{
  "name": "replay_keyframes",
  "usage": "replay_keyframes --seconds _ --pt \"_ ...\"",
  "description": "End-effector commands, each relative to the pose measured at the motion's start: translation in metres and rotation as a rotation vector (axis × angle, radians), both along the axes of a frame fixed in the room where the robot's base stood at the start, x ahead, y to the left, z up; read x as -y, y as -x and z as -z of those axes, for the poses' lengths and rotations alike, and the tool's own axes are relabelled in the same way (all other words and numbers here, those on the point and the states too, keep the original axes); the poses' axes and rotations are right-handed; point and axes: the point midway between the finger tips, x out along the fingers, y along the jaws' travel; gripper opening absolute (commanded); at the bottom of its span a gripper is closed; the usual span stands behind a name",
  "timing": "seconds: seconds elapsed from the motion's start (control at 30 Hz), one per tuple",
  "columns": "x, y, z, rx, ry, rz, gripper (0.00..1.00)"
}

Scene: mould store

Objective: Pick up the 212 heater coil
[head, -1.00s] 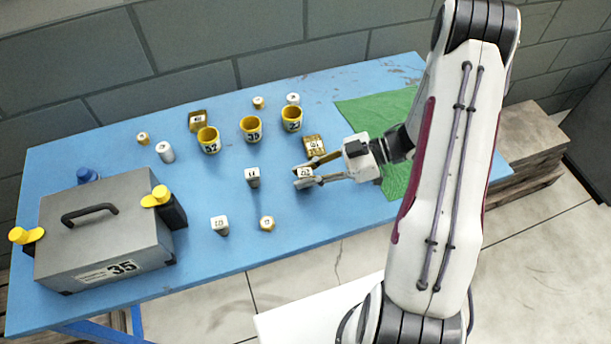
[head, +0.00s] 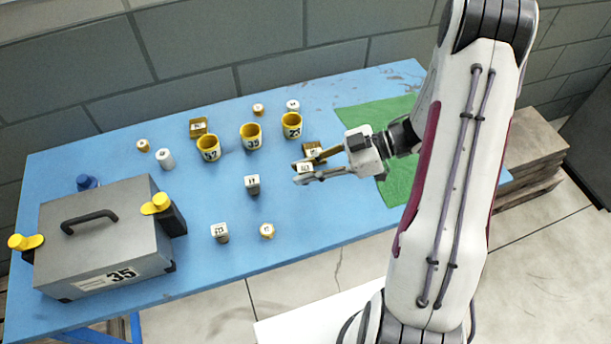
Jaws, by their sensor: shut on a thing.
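My gripper (head: 302,172) is shut on a small piece with a white number label (head: 304,168), right of the table's middle. The label is small and blurred; it looks like 212, but I cannot read it surely. The piece sits between the two fingertips and appears lifted a little off the blue table. The fingers hide part of its body, so its full shape does not show.
Yellow cups (head: 250,137) stand at the back of the table (head: 330,225). Small labelled pieces (head: 252,185) stand left. A grey case (head: 105,235) fills the left end; a green mat (head: 370,112) lies right.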

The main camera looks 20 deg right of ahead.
Motion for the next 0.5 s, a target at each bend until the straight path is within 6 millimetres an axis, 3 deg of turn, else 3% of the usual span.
replay_keyframes --seconds 0.2,0.5 --pt "0.000 0.000 -0.027 0.002 0.000 -0.001 0.00" --pt "0.000 0.000 -0.049 0.001 -0.001 0.000 0.00"
